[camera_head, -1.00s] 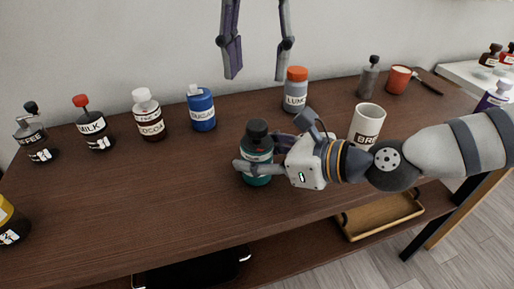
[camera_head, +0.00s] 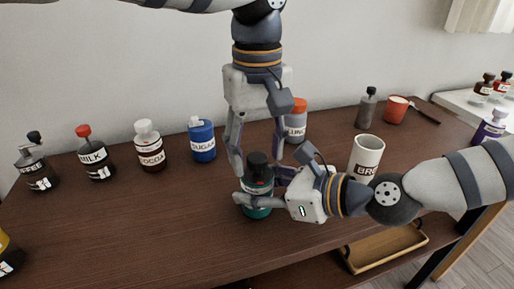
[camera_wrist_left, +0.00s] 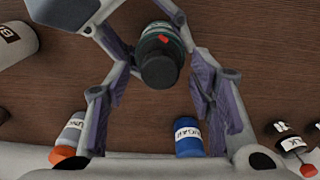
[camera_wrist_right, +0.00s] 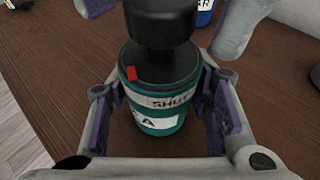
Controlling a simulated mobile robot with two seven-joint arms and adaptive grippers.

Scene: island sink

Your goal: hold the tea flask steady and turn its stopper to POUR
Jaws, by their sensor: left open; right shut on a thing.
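The tea flask (camera_head: 258,211) is teal with a black stopper (camera_head: 258,160) and stands upright on the dark table. My right gripper (camera_head: 240,190) is shut on its body from the right. In the right wrist view the flask (camera_wrist_right: 160,122) sits between both fingers; its collar shows "SHU…", and a red mark (camera_wrist_right: 131,74) shows left of that word. My left gripper (camera_head: 258,165) points down over the flask, open. In the left wrist view the stopper (camera_wrist_left: 160,71) lies between its spread fingers, with gaps on both sides. The rest of the collar lettering is hidden.
Sugar (camera_head: 202,142), cocoa (camera_head: 150,148) and milk (camera_head: 96,155) bottles stand at the back left. An orange-capped bottle (camera_head: 296,125) stands close behind my left gripper. A white mug (camera_head: 366,155) stands right, near my right arm.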

